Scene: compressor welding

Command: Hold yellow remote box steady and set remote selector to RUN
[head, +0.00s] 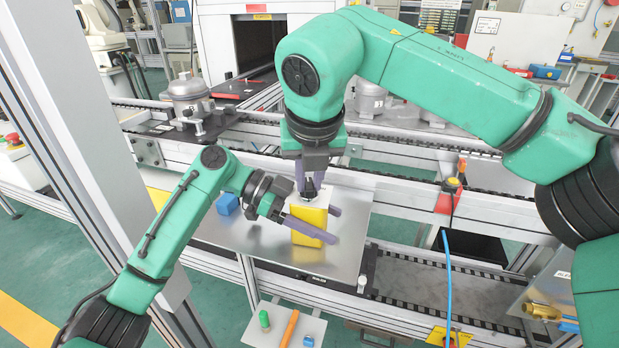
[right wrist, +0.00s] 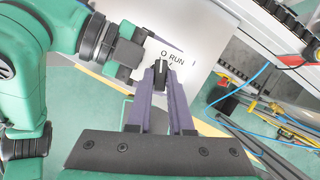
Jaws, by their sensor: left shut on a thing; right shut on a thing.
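The yellow remote box (head: 309,222) stands on the metal tray in the head view, with a light top face. My left gripper (head: 331,225) comes in from the left and is shut on the box, one purple finger along its near side. My right gripper (head: 311,186) points down from above and is shut on the black selector (right wrist: 160,74). The right wrist view shows the selector between the two fingertips, beside the printed words "O RUN" (right wrist: 173,58). Part of the box's top is hidden by my fingers, and the selector's exact angle is hard to tell.
The metal tray (head: 348,251) has bare room around the box. A blue block (head: 227,204) lies behind my left arm. A small plate (head: 262,330) in front holds green, orange and blue items. A conveyor with grey compressors (head: 186,96) runs behind.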

